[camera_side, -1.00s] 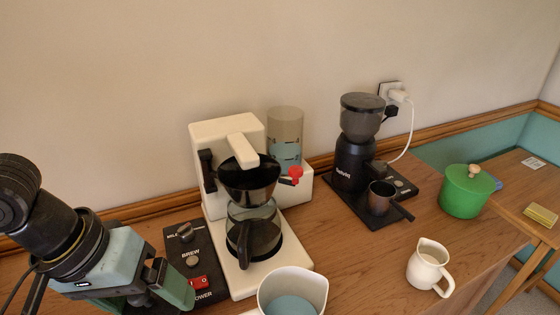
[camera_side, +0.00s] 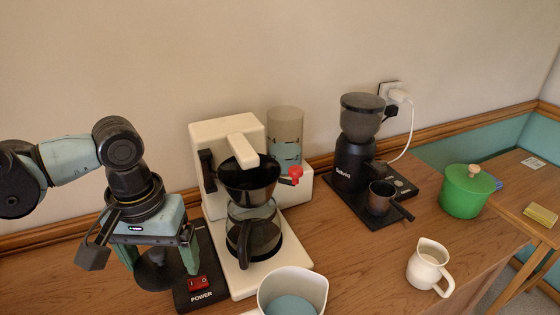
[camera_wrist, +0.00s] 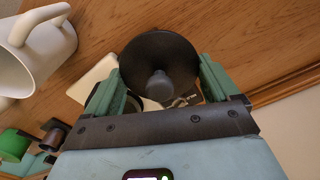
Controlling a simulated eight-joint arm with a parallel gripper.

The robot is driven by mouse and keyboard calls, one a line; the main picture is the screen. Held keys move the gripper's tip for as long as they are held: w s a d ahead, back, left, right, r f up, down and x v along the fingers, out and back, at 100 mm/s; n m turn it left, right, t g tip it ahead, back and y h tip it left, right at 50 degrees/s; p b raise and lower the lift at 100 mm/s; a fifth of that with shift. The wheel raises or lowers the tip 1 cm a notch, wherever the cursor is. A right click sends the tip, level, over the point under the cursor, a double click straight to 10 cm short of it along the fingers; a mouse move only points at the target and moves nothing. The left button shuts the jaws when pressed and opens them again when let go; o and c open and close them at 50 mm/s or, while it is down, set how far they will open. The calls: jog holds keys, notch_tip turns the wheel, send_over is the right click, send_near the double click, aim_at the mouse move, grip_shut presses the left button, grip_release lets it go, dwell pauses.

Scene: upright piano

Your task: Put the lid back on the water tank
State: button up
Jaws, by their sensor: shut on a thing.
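The water tank (camera_side: 286,135) is a clear cylinder at the back of the white coffee maker, with bluish water inside. The lid (camera_side: 155,272) is a dark round disc with a grey knob. My gripper (camera_side: 157,258) is shut on the lid, left of the coffee maker beside the control panel. In the wrist view the lid (camera_wrist: 160,52) sits between the two green fingers of my gripper (camera_wrist: 158,80), its knob towards the camera. The lid is well apart from the tank, to its left and lower.
The coffee maker (camera_side: 222,130) holds a black filter basket (camera_side: 248,182) and glass carafe (camera_side: 255,237) in front of the tank. A red-tipped lever (camera_side: 295,173) sticks out near the tank. A white jug (camera_side: 310,290) stands in front. A black grinder (camera_side: 352,160) stands right.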

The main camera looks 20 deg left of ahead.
aim_at(171, 263)
jog(key=w+a+f, duration=0.2)
jog(key=w, duration=0.1)
jog(key=shift+f, duration=0.1)
jog(key=shift+s+f, duration=0.1)
jog(key=shift+f, duration=1.85)
jog(key=shift+f, duration=0.6)
jog(key=o, duration=0.8)
notch_tip(171, 263, up, 13)
jog(key=shift+s+r, duration=0.1)
jog(key=shift+a, duration=0.35)
jog(key=a+f+m+t, duration=0.1)
jog(key=a+t, duration=0.1)
jog(key=a, duration=0.2)
jog(key=a+f+m+t, duration=0.1)
jog(key=a+t, duration=0.1)
jog(key=a, duration=0.2)
jog(key=a+f+m+t, duration=0.1)
jog(key=a+m+t, duration=0.1)
jog(key=a+t, duration=0.1)
jog(key=shift+a, duration=0.7)
